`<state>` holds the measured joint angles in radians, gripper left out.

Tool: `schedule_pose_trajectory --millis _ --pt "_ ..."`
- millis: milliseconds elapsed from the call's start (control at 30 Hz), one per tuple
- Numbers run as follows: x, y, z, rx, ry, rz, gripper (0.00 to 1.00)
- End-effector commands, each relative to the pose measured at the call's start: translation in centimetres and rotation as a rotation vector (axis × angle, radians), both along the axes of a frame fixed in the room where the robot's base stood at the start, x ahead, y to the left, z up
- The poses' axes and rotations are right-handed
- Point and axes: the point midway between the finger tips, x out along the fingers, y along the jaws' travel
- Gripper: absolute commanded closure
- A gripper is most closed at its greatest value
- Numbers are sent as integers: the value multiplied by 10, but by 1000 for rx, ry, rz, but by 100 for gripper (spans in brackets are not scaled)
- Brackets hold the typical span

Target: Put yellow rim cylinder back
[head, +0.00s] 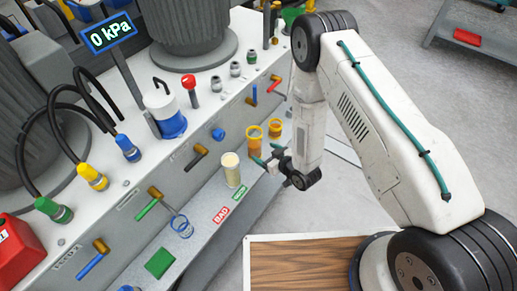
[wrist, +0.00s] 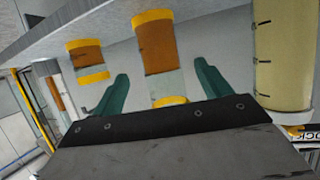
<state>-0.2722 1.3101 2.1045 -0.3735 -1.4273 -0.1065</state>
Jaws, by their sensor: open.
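Two amber cylinders with yellow rims stand on the gantry's lower ledge. The nearer yellow rim cylinder (head: 254,141) shows in the wrist view (wrist: 158,48) in line with the gap between my fingers. The other yellow rim cylinder (head: 275,128) shows smaller at left in the wrist view (wrist: 88,58). My gripper (head: 266,155) has teal fingers, spread open with nothing clamped. It is beside the nearer cylinder; in the wrist view (wrist: 160,72) the fingers flank its lower part. I cannot tell whether they touch it.
A tall pale cylinder (head: 231,172) stands close by on the ledge and fills the right of the wrist view (wrist: 283,55). BAD (head: 221,214) and green (head: 240,193) labels lie nearby. Coloured valve handles stick out from the panel above. A display (head: 110,32) reads 0 kPa.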

Motion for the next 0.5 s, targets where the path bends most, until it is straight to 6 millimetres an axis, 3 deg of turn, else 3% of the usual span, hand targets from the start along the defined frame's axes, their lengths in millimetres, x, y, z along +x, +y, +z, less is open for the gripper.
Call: schedule_pose_trajectory --millis 200,500 --pt "-27 -22 15 1 2 -2 23" --pt "-37 -30 20 1 -1 0 23"
